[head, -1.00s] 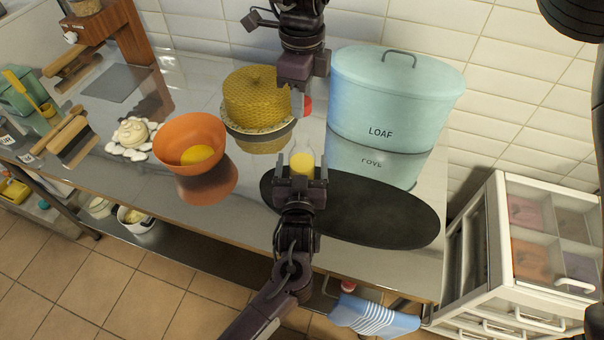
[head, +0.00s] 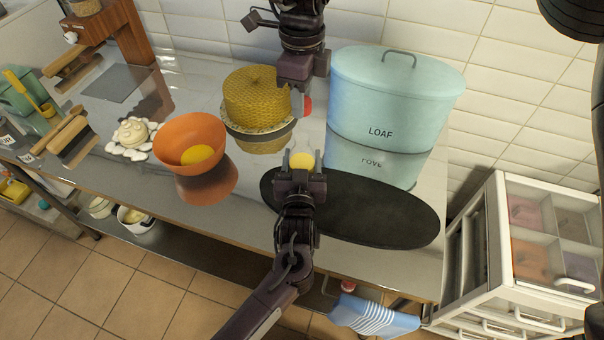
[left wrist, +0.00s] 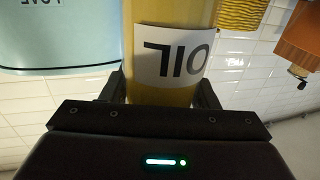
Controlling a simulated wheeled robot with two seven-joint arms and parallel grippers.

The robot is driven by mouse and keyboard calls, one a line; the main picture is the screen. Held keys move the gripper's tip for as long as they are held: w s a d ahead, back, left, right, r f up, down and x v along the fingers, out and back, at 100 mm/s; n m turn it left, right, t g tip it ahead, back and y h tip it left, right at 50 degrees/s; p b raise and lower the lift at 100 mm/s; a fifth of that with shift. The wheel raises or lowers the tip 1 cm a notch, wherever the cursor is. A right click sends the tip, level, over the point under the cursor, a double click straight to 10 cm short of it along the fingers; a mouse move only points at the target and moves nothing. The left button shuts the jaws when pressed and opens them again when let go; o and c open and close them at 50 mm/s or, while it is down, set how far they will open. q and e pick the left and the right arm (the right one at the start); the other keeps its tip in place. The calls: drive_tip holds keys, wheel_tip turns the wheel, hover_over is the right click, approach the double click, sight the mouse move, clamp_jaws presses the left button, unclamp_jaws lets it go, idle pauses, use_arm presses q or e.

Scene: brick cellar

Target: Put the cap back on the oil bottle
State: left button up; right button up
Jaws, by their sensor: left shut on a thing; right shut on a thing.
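The oil bottle (head: 302,160) is yellow, and its OIL label shows upside down in the left wrist view (left wrist: 172,55). Most of the bottle is hidden behind the gripper in the head view. My right gripper (head: 303,98) comes down from the top and is shut on a small red cap (head: 308,107), mostly hidden by the fingers. The cap is above the bottle in the picture and apart from it.
A yellow honeycomb-patterned cake (head: 255,95) stands just left of my right gripper. A pale blue LOAF bin (head: 390,100) stands to the right. A dark oval board (head: 380,212) lies on the counter. An orange bowl (head: 185,135) is at the left.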

hover_over(302, 140)
drive_tip(key=shift+f, duration=2.5)
drive_tip(key=shift+f, duration=0.1)
drive_tip(key=shift+f, duration=0.8)
drive_tip(key=shift+f, duration=0.55)
